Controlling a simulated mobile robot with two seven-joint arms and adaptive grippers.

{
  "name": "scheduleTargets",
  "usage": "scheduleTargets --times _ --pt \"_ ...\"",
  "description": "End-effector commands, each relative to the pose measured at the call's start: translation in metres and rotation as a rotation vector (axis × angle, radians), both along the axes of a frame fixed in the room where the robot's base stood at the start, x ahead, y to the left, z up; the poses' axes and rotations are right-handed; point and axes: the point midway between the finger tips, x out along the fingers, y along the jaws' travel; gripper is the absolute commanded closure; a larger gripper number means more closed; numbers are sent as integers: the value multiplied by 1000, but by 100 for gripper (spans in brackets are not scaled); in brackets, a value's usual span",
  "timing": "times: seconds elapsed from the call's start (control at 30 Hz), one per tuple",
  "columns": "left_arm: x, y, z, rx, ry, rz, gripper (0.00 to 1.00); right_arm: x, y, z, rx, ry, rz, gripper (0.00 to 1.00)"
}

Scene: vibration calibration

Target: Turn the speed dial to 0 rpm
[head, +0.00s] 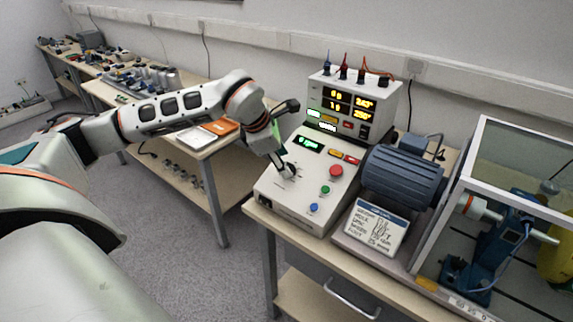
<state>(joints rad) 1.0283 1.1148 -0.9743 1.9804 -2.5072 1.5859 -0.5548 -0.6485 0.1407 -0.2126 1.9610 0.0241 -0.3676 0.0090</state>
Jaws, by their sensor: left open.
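The control box (333,195) stands on the bench, with a sloped white panel. A small green display (309,143) sits near the panel's upper edge; it seems to end in "rpm", but its digits are too small to read surely. My left gripper (287,170) is open, with its fingers down at the left part of the panel, where a dark knob-like shape shows between or beside them. The speed dial is mostly hidden by the fingers, so I cannot tell its setting or whether they touch it. My right gripper is out of view.
A red button (336,171), a green button (325,190) and a blue button (313,208) lie right of the gripper. A meter unit (352,105) stands behind. A blue motor (402,176), a written card (377,228) and a clear-walled enclosure (520,150) are to the right.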

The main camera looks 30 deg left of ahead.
Motion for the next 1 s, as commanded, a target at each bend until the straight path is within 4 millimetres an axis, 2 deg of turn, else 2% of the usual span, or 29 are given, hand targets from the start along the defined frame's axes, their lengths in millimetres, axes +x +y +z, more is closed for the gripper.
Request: scheduleTargets --times 0.2,0.53,0.57,0.6,0.7,1.0 --pt "10 -3 -20 -2 2 -1 57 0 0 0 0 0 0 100" --pt "12 -3 -23 -1 0 -2 57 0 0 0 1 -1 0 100" --pt "12 -3 -23 -1 0 -2 62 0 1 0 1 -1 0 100" --pt "12 -3 -23 -1 0 -1 72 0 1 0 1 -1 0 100" --pt "12 -3 -23 -1 0 -2 94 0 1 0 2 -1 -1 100" --pt "12 -3 -23 -9 1 13 94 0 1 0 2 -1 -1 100"
